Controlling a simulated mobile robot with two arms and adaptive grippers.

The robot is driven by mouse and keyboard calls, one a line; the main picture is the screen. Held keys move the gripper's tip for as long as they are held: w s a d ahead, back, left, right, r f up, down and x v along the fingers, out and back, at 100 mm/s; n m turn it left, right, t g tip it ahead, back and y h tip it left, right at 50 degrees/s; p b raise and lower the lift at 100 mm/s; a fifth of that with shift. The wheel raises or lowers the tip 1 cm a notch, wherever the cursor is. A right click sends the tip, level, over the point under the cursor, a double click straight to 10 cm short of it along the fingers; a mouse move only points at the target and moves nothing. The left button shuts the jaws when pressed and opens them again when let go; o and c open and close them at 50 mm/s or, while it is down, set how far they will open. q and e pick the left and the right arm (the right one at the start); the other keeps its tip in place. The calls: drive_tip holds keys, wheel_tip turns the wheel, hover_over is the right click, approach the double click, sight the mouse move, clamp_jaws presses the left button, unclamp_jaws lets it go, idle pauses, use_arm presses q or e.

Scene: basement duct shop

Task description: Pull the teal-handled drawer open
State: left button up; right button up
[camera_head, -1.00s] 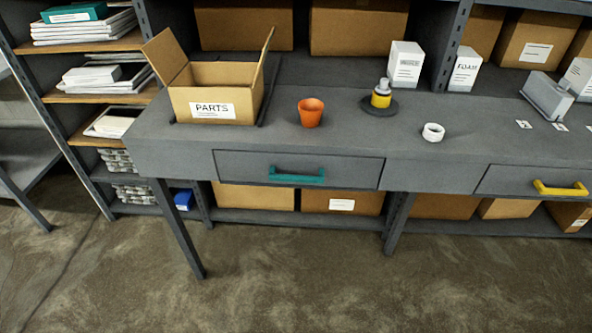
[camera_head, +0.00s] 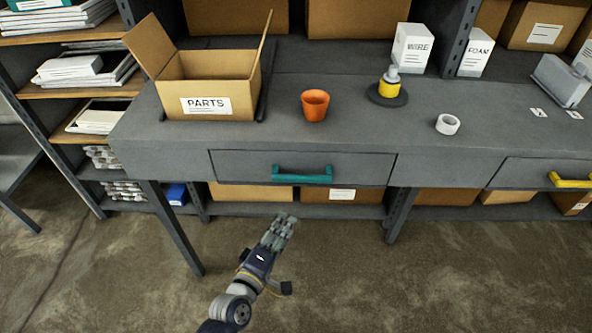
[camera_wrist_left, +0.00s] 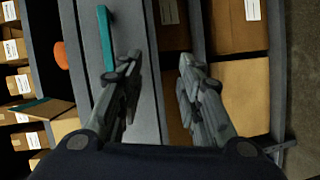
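The teal handle (camera_head: 302,174) is on the front of a grey drawer (camera_head: 235,168) in the workbench, and the drawer is closed. The handle also shows at the upper left of the left wrist view (camera_wrist_left: 105,38). My left gripper (camera_head: 284,220) is below and in front of the handle in the head view, apart from it. In the left wrist view the two fingers (camera_wrist_left: 160,62) are spread with nothing between them. The handle lies beyond the left finger there. My right gripper is not in view.
On the bench stand an open PARTS box (camera_head: 212,88), an orange cup (camera_head: 315,105), a yellow-and-grey item (camera_head: 389,86) and a white roll (camera_head: 447,124). A yellow-handled drawer (camera_head: 570,180) is at the right. A bench leg (camera_head: 176,230) stands left of my gripper. Floor in front is clear.

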use_arm(q)
drive_tip(key=n+t, duration=0.1)
drive_tip(key=n, duration=0.1)
approach(301, 181)
drive_tip(key=shift+h, duration=0.4)
drive_tip(key=x, duration=1.1)
drive_tip(key=shift+a, duration=0.25)
clamp_jaws()
